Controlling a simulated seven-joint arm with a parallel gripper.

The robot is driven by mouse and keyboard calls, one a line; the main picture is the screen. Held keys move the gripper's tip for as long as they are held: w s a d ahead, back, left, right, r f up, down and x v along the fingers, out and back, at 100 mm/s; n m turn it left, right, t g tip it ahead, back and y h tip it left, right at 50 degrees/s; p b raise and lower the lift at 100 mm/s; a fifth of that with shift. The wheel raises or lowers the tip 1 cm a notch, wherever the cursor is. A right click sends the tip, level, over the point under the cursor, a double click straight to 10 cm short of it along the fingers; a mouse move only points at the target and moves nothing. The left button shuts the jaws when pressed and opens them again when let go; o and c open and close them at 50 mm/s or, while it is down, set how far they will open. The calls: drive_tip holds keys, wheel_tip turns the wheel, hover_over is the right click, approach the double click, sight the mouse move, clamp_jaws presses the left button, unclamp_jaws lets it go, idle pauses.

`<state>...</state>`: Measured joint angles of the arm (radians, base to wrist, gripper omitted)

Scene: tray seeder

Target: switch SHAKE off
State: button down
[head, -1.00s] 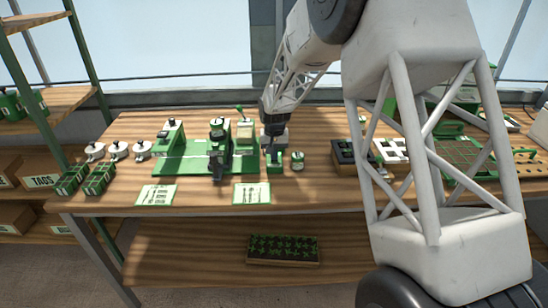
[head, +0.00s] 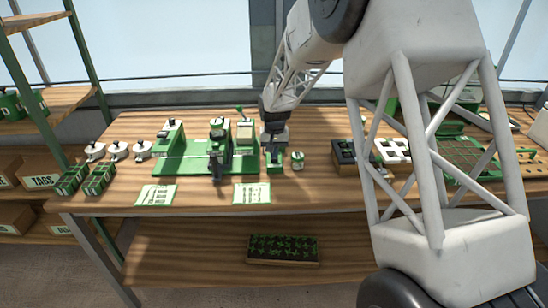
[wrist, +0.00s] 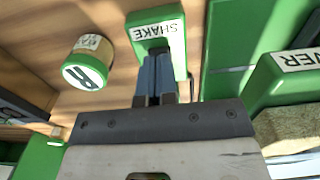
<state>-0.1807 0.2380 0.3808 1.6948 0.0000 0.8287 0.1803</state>
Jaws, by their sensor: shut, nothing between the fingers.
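In the head view the green SHAKE box (head: 275,168) stands at the right end of the green seeder base (head: 180,165). My gripper (wrist: 155,92) is shut and empty, its fingertips over the box just beside the label. It also shows in the head view (head: 274,152), pointing down over the box. The fingers hide the switch's lever or button, so I cannot tell its position or whether they touch it.
A round green-and-white knob or jar (wrist: 85,62) stands close beside the SHAKE box. A green block labelled with letters ending in VER (wrist: 285,75) is on the other side. A dark tray (head: 345,152) lies further right. Two cards (head: 252,193) lie in front.

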drive_tip(key=shift+r, duration=2.85)
drive_tip(key=shift+s+d+r, duration=0.15)
drive_tip(key=shift+s+r, duration=0.15)
drive_tip(key=s+d+r, duration=0.3)
drive_tip(key=s+r, duration=0.2)
drive_tip(key=s, duration=0.2)
drive_tip(key=s+d+r+t, duration=0.1)
drive_tip(key=s+d+r, duration=0.25)
drive_tip(key=s, duration=0.45)
drive_tip(key=s+d+r, duration=0.3)
drive_tip(key=s+r, duration=0.3)
drive_tip(key=s, duration=0.1)
drive_tip(key=s+d, duration=0.2)
drive_tip(key=s, duration=1.1)
drive_tip(key=s+d+t, duration=0.1)
drive_tip(key=s+d, duration=0.2)
drive_tip(key=s, duration=1.1)
drive_tip(key=shift+s+f+t, duration=0.2)
drive_tip(key=shift+f+t, duration=0.05)
drive_tip(key=shift+t, duration=0.05)
